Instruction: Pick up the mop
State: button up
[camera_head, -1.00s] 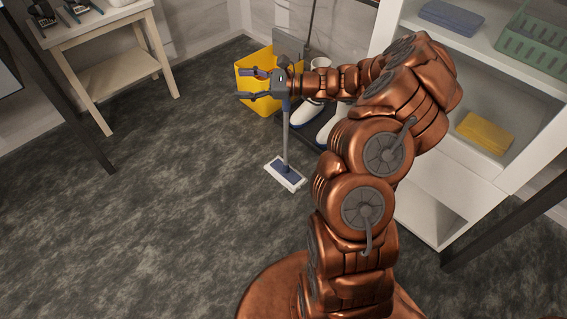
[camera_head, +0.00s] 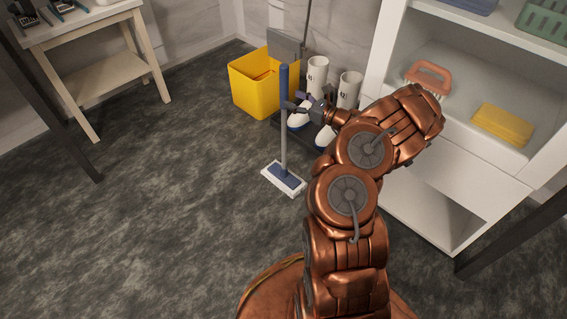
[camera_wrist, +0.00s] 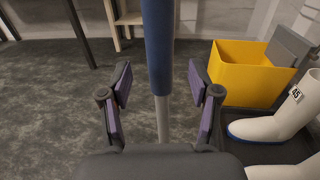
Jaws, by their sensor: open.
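The mop (camera_head: 284,120) stands upright on the floor in the head view. It has a blue upper grip, a grey pole and a flat blue and white head (camera_head: 284,179). In the wrist view its blue grip (camera_wrist: 158,45) runs down the middle, with the grey pole below. My gripper (camera_head: 296,104) is at the pole around the lower end of the blue grip. In the wrist view my gripper (camera_wrist: 162,100) is open, with one finger on each side of the pole and gaps on both sides. The pole's lower part is hidden behind my gripper's body there.
A yellow bucket (camera_head: 255,88) with a grey wringer stands behind the mop. White boots (camera_head: 318,75) stand on a dark tray to its right. A white shelf (camera_head: 440,190) is at the right, and a wooden table (camera_head: 100,75) at the back left. The floor at left is clear.

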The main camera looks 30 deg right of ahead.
aim_at(287, 98)
jog(key=b+x, duration=0.1)
jog(key=x, duration=0.2)
jog(key=shift+w+a+f+b, duration=0.15)
jog(key=shift+w+f+b, duration=0.1)
jog(key=shift+b, duration=0.1)
jog(key=shift+w+a+r, duration=0.2)
jog(key=shift+w, duration=0.35)
jog(key=shift+c, duration=0.2)
grip_shut()
